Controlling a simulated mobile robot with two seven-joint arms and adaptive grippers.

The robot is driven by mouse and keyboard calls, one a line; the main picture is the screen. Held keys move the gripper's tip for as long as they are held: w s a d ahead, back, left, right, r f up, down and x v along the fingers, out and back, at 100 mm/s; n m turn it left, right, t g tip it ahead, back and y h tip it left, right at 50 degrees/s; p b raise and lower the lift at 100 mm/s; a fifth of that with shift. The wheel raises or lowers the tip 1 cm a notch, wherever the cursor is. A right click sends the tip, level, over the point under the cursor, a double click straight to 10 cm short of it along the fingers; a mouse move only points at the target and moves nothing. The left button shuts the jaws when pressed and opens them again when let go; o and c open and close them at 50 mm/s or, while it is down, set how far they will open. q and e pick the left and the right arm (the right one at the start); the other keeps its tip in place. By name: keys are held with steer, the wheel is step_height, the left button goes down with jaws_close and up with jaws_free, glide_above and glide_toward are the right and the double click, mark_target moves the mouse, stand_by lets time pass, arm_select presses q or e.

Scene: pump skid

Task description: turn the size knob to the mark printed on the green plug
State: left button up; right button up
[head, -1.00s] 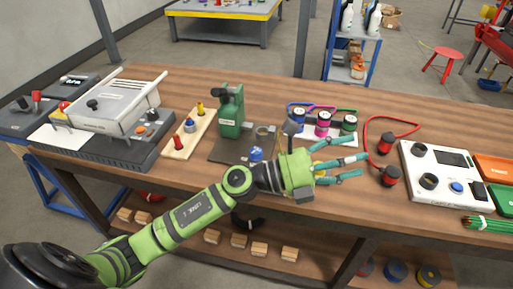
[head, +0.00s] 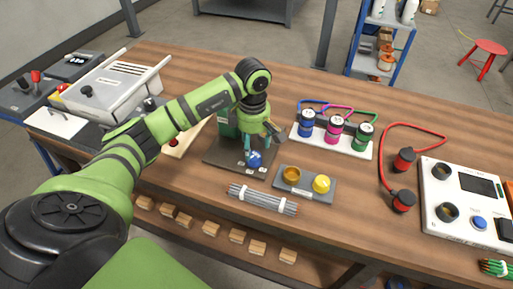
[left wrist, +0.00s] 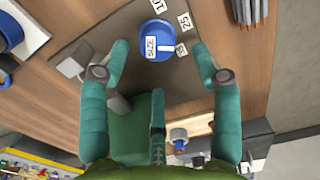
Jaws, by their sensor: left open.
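The blue size knob (head: 255,159) stands on a dark plate (head: 225,158) beside a green machine body (head: 228,128). In the left wrist view the knob (left wrist: 157,40) shows a SIZE label, a white pointer bar on its right side and small number tags, including 10 and 25. My left gripper (head: 259,147) is over the knob, fingers pointing down and open. In the left wrist view its fingers (left wrist: 160,56) are spread, apart from the knob. The green plug (head: 364,136) stands at the right end of a white rack (head: 335,146); its mark is unreadable. My right gripper is not in view.
Blue and magenta plugs share the rack. A bundle of grey rods (head: 262,198) and a grey tray (head: 306,188) with orange and yellow round pieces lie in front. Red-black connectors (head: 403,160) and a white control panel (head: 462,222) are at right. Bare wood lies between.

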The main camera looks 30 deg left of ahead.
mark_target(254, 155)
arm_select(q)
step_height(254, 155, down, 4)
steer(key=shift+w+r+p, duration=0.1)
steer(key=shift+p, duration=0.25)
steer(key=shift+f, duration=0.35)
steer(key=c, duration=1.1)
steer(key=shift+c, duration=0.3)
steer(key=shift+f+n+b, duration=0.1)
steer(key=shift+n+b, duration=0.5)
steer(key=shift+n, duration=1.1)
steer(key=shift+d+n, duration=0.1)
steer(key=shift+n, duration=1)
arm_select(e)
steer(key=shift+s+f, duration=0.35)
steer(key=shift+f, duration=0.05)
